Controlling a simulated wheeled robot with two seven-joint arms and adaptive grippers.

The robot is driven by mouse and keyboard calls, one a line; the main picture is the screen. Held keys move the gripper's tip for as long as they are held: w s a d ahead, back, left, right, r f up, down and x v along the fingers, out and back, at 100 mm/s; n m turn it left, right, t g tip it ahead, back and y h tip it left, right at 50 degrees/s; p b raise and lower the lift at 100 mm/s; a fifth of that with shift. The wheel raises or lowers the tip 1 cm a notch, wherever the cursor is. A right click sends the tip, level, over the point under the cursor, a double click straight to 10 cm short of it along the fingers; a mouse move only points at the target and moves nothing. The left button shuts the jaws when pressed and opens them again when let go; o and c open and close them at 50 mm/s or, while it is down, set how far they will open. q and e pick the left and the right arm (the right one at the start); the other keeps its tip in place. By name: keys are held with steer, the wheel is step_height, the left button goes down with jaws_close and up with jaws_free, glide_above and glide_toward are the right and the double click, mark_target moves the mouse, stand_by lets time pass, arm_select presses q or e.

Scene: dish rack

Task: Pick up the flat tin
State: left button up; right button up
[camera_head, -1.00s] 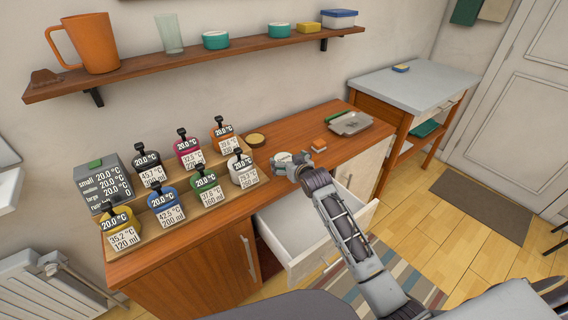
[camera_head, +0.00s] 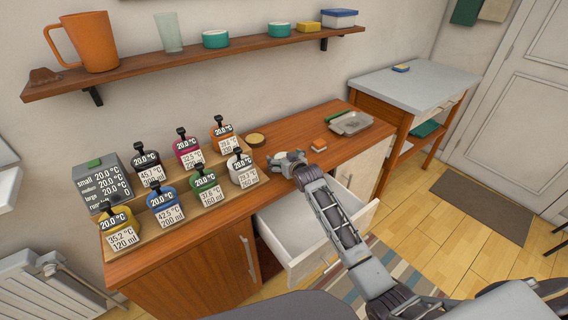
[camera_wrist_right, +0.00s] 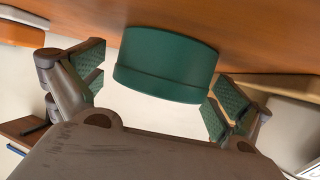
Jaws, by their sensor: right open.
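A flat, round, dark green tin (camera_wrist_right: 168,65) is in the right wrist view, close in front of my right gripper (camera_wrist_right: 156,88). It lies between the two green-padded fingers, with a gap visible at each side. My right gripper is open and holds nothing. In the head view my right gripper (camera_head: 281,160) is low over the wooden counter, just right of the labelled jars. There it covers most of what is at its fingertips, so the tin cannot be made out clearly. My left gripper is not in view.
Several labelled jars (camera_head: 204,181) stand left of the gripper on the counter (camera_head: 190,240). A round wooden lid (camera_head: 255,140) lies behind. An orange block (camera_head: 319,145) and a grey tray (camera_head: 350,123) are to the right. An open drawer (camera_head: 295,235) sits below the arm.

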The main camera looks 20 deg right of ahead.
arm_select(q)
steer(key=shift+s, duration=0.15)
arm_select(e)
steer(key=c, duration=1.2)
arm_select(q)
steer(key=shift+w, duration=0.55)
arm_select(e)
steer(key=shift+o, duration=0.2)
steer(key=shift+r, duration=0.1)
steer(key=shift+r, duration=0.1)
